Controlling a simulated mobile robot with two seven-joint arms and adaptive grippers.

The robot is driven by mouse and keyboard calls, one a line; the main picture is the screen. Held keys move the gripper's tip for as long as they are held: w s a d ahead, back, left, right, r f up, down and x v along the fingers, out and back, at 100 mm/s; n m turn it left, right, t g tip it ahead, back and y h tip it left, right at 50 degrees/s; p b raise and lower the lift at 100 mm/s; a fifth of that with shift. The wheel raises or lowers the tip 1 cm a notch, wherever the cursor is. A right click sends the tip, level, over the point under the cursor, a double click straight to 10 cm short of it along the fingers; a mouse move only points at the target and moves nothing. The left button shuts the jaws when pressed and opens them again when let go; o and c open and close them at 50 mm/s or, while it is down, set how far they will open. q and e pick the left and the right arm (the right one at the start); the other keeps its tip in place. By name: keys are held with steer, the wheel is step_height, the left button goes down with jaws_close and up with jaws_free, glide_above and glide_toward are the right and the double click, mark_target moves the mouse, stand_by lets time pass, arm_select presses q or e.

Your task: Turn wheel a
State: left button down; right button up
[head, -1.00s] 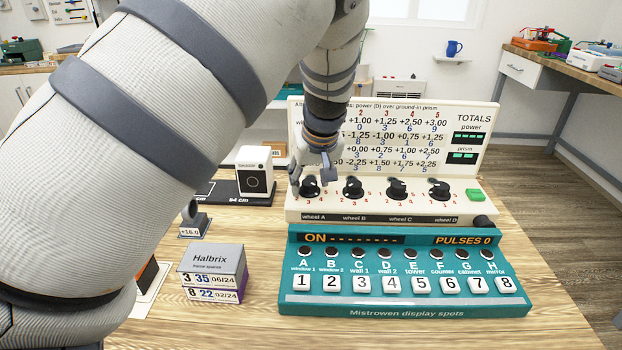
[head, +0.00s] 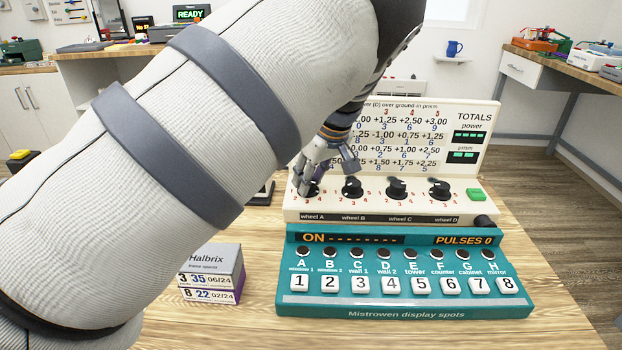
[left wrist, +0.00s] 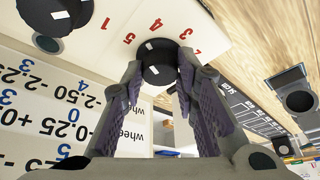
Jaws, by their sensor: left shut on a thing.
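Wheel A is a black knob (head: 312,190) at the left end of the row of knobs on the cream panel (head: 270,216). My left gripper (head: 309,180) reaches down to it from above and partly covers it. In the left wrist view the black wheel A (left wrist: 160,54) sits between the two fingertips of my left gripper (left wrist: 160,70), which are shut on it. Red numbers are printed on the panel around the wheel. Which number it points at is hard to tell. My right gripper is not in view.
Wheels B (head: 352,188), C (head: 397,188) and D (head: 439,189) stand to the right. A teal button box (head: 400,306) is in front. Halbrix boxes (head: 212,270) stand at the left. My left arm covers much of the left side.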

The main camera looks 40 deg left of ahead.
arm_select(q)
steer(key=n, duration=0.1)
steer(key=n+g+b, duration=0.1)
steer(key=shift+w+f+n, duration=0.1)
steer(key=shift+f+n, duration=0.1)
steer(key=shift+n, duration=0.2)
steer(key=shift+r+n+g, duration=0.1)
steer(key=shift+n+g, duration=0.3)
steer(key=shift+n, duration=0.4)
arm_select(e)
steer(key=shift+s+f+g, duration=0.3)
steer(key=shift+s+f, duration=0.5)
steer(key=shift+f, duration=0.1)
arm_select(q)
steer(key=c, duration=1.2)
jaws_free()
steer(key=shift+c, duration=0.2)
steer(key=shift+r, duration=0.1)
steer(key=v, duration=1.2)
steer(key=shift+a, duration=0.2)
